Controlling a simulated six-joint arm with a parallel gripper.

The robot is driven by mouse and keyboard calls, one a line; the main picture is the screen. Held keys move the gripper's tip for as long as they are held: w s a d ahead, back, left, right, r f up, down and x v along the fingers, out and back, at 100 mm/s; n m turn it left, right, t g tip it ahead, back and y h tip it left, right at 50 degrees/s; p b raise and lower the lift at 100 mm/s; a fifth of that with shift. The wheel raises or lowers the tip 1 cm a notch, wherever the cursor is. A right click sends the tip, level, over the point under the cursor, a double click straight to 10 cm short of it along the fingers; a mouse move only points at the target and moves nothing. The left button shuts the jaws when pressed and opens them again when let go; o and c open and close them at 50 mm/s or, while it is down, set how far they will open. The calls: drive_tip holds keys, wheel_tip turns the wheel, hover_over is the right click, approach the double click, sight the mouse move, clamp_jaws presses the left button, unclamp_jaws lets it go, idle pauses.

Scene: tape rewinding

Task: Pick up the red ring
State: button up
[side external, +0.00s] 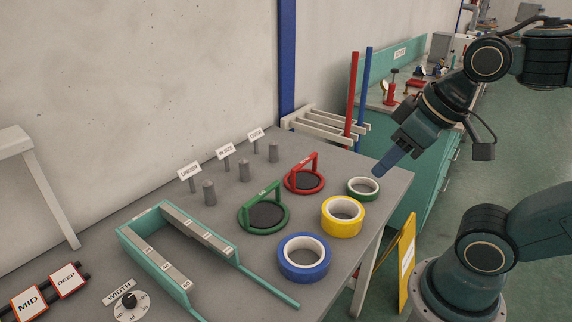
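The red ring (321,187) lies flat on the grey table, behind the green handled ring and left of the small green tape roll. A red arched handle stands over it, and its middle is dark. My gripper (381,168) hangs above the table's right edge, to the right of the red ring and apart from it. Its blue finger points down and left, near the small green roll in the picture. The fingers overlap from this side, so I cannot tell whether they are open or shut. I see nothing held in it.
A green handled ring (283,222), a blue roll (304,271), a yellow roll (343,228) and a small green roll (363,194) lie nearby. Grey posts (244,171) with labels stand behind. A teal frame (133,245) is at the left. A rack with red and blue poles (351,95) stands behind.

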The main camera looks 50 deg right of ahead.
idle(0.3)
drive_tip(key=m+g, duration=0.6)
drive_tip(key=m, duration=1.2)
hover_over(305, 159)
wheel_tip(305, 159, down, 9)
drive_tip(key=shift+a+f, duration=0.1)
drive_tip(key=shift+f, duration=4.4)
drive_tip(key=shift+f, duration=0.1)
